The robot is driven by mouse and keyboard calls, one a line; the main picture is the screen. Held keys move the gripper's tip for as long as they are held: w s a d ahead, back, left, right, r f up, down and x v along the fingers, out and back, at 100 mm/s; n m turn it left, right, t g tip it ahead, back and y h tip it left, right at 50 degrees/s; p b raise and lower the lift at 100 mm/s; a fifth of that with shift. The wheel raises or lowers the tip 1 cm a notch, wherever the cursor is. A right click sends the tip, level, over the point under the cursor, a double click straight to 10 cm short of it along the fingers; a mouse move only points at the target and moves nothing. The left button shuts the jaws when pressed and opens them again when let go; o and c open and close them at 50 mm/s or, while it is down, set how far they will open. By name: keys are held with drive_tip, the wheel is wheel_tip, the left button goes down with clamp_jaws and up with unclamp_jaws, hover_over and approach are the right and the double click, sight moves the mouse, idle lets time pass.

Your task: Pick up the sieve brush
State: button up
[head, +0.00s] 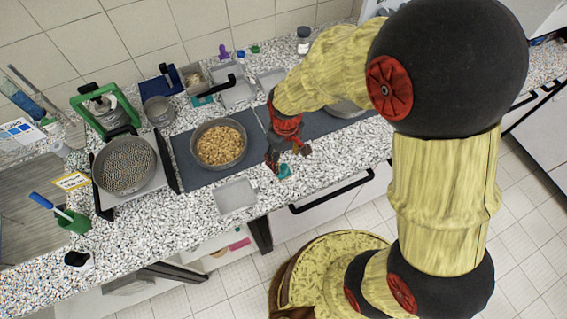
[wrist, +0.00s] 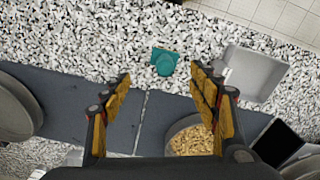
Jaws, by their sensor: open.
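A small teal piece (head: 284,171), with a squarish part and a rounded part, lies on the speckled counter near its front edge. It also shows in the wrist view (wrist: 164,62), ahead of my fingertips and roughly between them. I cannot tell whether it is the sieve brush. My gripper (head: 288,158) is open and empty above the counter, close to the teal piece; its spread fingers show in the wrist view (wrist: 165,88).
A grain-filled sieve (head: 221,163) stands on the dark mat (head: 186,172), left of my gripper. A shallow grey tray (head: 236,197) lies near the front edge. A perforated sieve (head: 125,183) sits farther left. Containers crowd the back. The counter around the teal piece is clear.

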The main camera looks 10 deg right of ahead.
sight(284, 172)
drive_tip(key=shift+s+a+f, duration=0.15)
drive_tip(key=shift+a+f, duration=0.15)
drive_tip(key=shift+f, duration=0.4)
wheel_tip(284, 172, down, 7)
drive_tip(key=shift+s+f+b, duration=0.15)
drive_tip(key=shift+f+b, duration=0.05)
drive_tip(key=shift+b, duration=0.15)
drive_tip(key=shift+c, duration=0.6)
drive_tip(key=c, duration=1)
